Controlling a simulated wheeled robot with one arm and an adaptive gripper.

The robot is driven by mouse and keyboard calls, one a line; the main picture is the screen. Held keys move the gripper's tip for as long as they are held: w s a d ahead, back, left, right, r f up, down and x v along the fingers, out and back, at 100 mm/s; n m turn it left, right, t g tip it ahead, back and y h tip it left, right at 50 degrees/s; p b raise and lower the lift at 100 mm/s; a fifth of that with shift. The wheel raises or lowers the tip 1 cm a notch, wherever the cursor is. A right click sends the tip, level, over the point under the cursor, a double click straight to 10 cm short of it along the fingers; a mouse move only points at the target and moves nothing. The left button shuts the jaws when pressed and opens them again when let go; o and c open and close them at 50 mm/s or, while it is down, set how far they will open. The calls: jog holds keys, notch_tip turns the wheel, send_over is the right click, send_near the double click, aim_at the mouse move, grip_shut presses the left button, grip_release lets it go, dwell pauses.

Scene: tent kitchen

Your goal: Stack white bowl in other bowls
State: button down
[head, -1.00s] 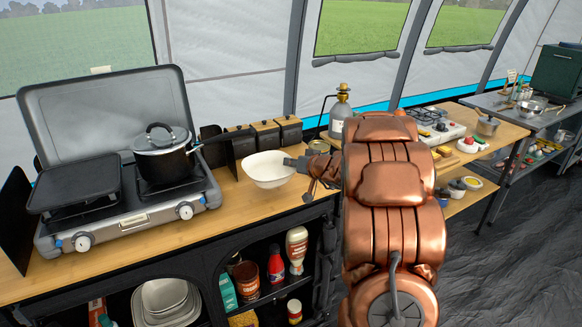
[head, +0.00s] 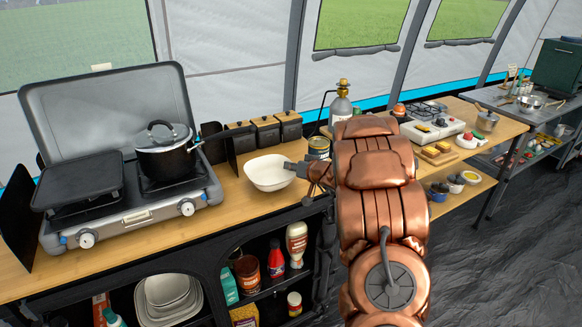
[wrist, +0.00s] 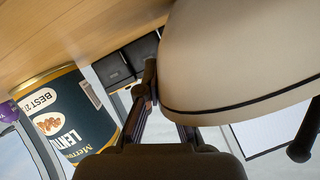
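A white bowl (head: 269,174) is over the wooden counter, right of the stove. My gripper (head: 305,171) reaches it from the right and meets its right rim. In the wrist view the bowl (wrist: 245,55) fills the upper right. My gripper (wrist: 157,75) is shut on its edge: one dark finger shows outside the wall, and the other goes out of sight behind the bowl. I cannot tell if the bowl touches the counter. The other bowls (head: 166,291), pale and nested, are on the shelf below the counter, at the lower left.
A camping stove (head: 135,217) with a dark pot (head: 166,160) stands at left. Dark canisters (head: 265,131) stand behind the bowl. A lentil can (wrist: 62,115) is close to my gripper. Bottles and jars, including a ketchup bottle (head: 276,260), share the lower shelves.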

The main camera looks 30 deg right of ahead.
jog(key=shift+f+b, duration=0.15)
jog(key=shift+b, duration=0.15)
jog(key=c, duration=1.3)
grip_release()
jog(key=shift+r+p, duration=0.3)
jog(key=shift+p, duration=0.25)
jog(key=shift+s+d+f, duration=0.1)
jog(key=shift+s, duration=0.15)
jog(key=shift+b+v, duration=1.75)
jog(key=shift+v, duration=4)
